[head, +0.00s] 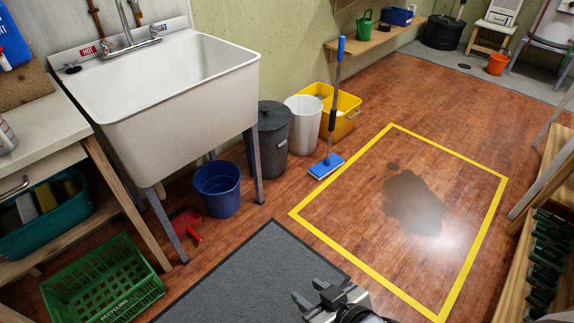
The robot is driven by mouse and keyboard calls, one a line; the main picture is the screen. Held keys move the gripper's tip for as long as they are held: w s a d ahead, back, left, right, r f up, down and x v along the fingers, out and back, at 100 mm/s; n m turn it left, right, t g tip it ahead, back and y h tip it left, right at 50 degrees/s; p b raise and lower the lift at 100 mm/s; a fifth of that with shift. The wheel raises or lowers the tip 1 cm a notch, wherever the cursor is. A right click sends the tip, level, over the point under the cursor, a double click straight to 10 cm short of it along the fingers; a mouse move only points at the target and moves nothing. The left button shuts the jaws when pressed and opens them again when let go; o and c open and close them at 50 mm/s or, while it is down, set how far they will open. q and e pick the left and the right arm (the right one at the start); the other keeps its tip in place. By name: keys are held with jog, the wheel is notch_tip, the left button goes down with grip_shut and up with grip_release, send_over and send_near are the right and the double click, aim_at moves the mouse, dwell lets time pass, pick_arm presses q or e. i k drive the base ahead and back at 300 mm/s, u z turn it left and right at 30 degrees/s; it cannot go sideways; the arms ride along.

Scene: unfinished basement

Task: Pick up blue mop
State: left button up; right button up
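The blue mop (333,112) stands upright, leaning slightly, in the head view. It has a blue grip at the top, a dark and grey pole, and a flat blue head (326,166) resting on the wood floor. It stands in front of the yellow bucket and just outside the yellow floor outline. My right gripper (309,292) is at the bottom edge, over the grey mat and well short of the mop. Its two dark fingertips appear apart with nothing between them. My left gripper is out of view.
A utility sink (180,90), blue bucket (217,190), grey bin (273,130), white bin (304,125) and yellow bucket (348,105) line the left. A dark puddle (413,203) lies inside the yellow outline (440,153). A wooden shelf (513,275) bounds the right.

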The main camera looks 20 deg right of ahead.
aim_at(332, 163)
jog(key=z, duration=0.7)
jog(key=i, duration=0.7)
jog(key=z, duration=0.85)
jog(key=i, duration=1.15)
jog(key=u, duration=0.9)
jog(key=i, duration=0.85)
jog(key=u, duration=0.85)
